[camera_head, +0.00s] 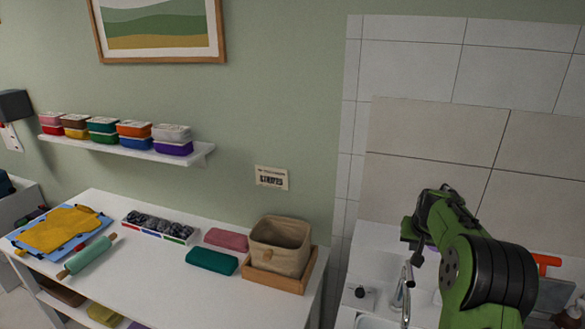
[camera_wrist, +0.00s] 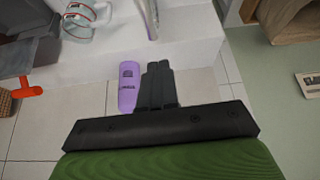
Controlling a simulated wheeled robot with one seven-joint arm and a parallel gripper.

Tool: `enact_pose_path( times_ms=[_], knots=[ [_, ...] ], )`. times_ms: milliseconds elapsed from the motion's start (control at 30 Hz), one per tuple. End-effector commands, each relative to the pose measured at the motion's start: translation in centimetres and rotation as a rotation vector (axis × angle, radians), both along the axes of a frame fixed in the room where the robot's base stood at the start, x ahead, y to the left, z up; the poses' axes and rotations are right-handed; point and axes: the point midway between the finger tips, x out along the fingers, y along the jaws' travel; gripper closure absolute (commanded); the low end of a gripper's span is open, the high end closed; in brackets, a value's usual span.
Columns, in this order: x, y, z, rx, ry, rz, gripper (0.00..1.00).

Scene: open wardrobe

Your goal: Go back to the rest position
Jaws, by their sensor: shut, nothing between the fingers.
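My gripper (camera_wrist: 158,85) shows in the wrist view with its two black fingers together and nothing between them. In the head view my green and black arm reaches up at the right. My gripper (camera_head: 415,254) is at the arm's far end there, above the sink area and in front of the tiled wall. The arm hides much of it. In the wrist view a purple object (camera_wrist: 128,90) lies beyond and beside the fingers, apart from them as far as I can tell.
A white table (camera_head: 150,265) at left holds a beige fabric basket (camera_head: 279,246) in a wooden tray, folded cloths, a divided box and a rolling pin (camera_head: 88,257). A shelf (camera_head: 130,148) with several coloured containers hangs above. A tap (camera_head: 406,290) stands near my arm.

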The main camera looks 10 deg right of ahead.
Motion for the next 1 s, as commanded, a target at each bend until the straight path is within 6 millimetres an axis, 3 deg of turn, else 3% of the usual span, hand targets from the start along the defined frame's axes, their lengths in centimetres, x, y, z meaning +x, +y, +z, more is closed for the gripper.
enact_pose_path(
  times_ms=[100,200,400,567,700,800,900,1000],
  knots=[
    [-2.6,5.1,4.1,-0.024,-0.001,0.075,1.00],
    [-6.0,9.3,6.7,-0.036,0.006,0.130,1.00],
    [-14.6,16.0,9.7,-0.048,0.010,0.224,1.00],
    [-22.4,20.1,9.5,-0.041,0.009,0.295,1.00],
    [-29.1,22.6,7.7,-0.021,0.005,0.355,1.00],
    [-32.7,23.6,6.0,-0.005,0.001,0.392,1.00],
    [-34.8,24.1,4.7,0.007,0.003,0.414,1.00],
    [-35.5,24.3,4.3,0.012,0.004,0.422,1.00]
  ],
)
